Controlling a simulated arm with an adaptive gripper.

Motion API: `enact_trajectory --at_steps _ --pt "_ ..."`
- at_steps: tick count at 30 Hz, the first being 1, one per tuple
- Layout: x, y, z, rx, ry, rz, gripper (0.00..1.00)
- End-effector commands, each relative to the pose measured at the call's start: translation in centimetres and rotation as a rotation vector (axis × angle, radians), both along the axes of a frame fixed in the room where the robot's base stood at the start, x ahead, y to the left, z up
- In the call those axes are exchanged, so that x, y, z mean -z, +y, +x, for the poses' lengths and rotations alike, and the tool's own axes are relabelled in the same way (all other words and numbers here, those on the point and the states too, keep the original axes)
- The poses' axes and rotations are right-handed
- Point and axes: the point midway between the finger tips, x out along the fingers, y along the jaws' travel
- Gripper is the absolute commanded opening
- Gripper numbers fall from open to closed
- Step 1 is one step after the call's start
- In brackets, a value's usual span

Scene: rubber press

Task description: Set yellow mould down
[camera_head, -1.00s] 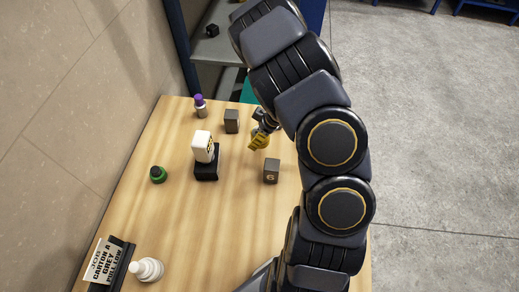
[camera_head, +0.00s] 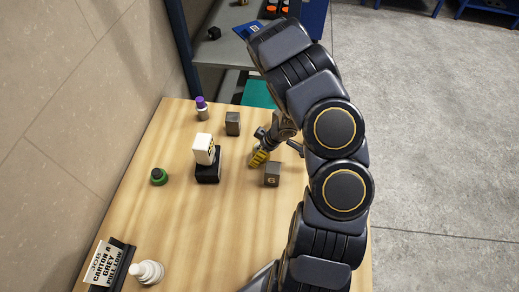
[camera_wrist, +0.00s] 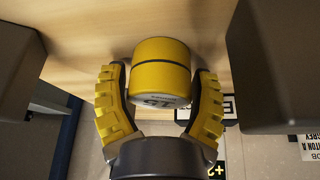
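The yellow mould (camera_wrist: 160,67) is a short cylinder with a dark line around it and dark markings on its pale end face, in the wrist view. Whether the mould touches the wood cannot be told.
A dark cube (camera_head: 233,123) stands behind my gripper and a cube marked 6 (camera_head: 272,174) close in front. A white block (camera_head: 204,148) on a black base (camera_head: 208,173) is to the left. Bare wood (camera_head: 220,230) lies towards the front.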

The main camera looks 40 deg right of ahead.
Motion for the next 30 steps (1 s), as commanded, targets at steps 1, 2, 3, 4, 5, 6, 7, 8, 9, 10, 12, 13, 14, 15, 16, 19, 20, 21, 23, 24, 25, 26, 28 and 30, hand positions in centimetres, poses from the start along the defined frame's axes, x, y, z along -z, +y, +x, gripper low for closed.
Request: enact_trajectory --at_steps 1,2,3,4,5,6,7,8,9,10,12,13,14,15,16,19,20,21,23,24,25,26,28,30 --pt "0.0 0.0 0.0 0.000 0.000 0.000 0.87" --pt "0.0 0.0 0.0 0.000 0.000 0.000 0.87" --pt "0.0 0.0 0.0 0.000 0.000 0.000 0.87" --pt "0.0 0.0 0.0 0.000 0.000 0.000 0.87" --pt "0.0 0.0 0.0 0.000 0.000 0.000 0.87" --pt "0.0 0.0 0.0 0.000 0.000 0.000 0.87" --pt "0.0 0.0 0.0 0.000 0.000 0.000 0.87" --pt "0.0 0.0 0.0 0.000 0.000 0.000 0.87" --pt "0.0 0.0 0.0 0.000 0.000 0.000 0.87" --pt "-0.1 0.0 0.0 0.000 0.000 0.000 0.87" --pt "-0.2 0.0 0.0 0.000 0.000 -0.001 0.87" --pt "-0.4 0.0 0.0 -0.001 -0.001 -0.001 0.87" --pt "-0.6 -0.1 0.0 0.001 -0.001 -0.002 0.87" --pt "-1.0 -0.2 -0.1 0.002 -0.002 -0.003 0.87" --pt "-1.3 -0.3 -0.2 0.001 -0.003 -0.004 0.87" --pt "-2.7 -0.6 -0.8 0.002 -0.002 -0.004 0.87" --pt "-3.2 -0.8 -1.0 0.002 -0.003 -0.006 0.87" --pt "-4.0 -1.1 -1.2 0.001 -0.004 -0.009 0.87" --pt "-5.0 -1.2 -1.7 0.001 -0.002 -0.007 0.87" --pt "-5.7 -1.4 -1.9 0.001 -0.004 -0.006 0.87" --pt "-6.2 -1.5 -2.1 0.000 -0.004 -0.006 0.87" --pt "-6.7 -1.6 -2.3 0.001 -0.004 -0.008 0.87" --pt "-7.8 -1.9 -2.8 0.003 -0.001 -0.007 0.87" --pt "-8.9 -2.1 -3.2 0.002 -0.002 -0.006 0.87"
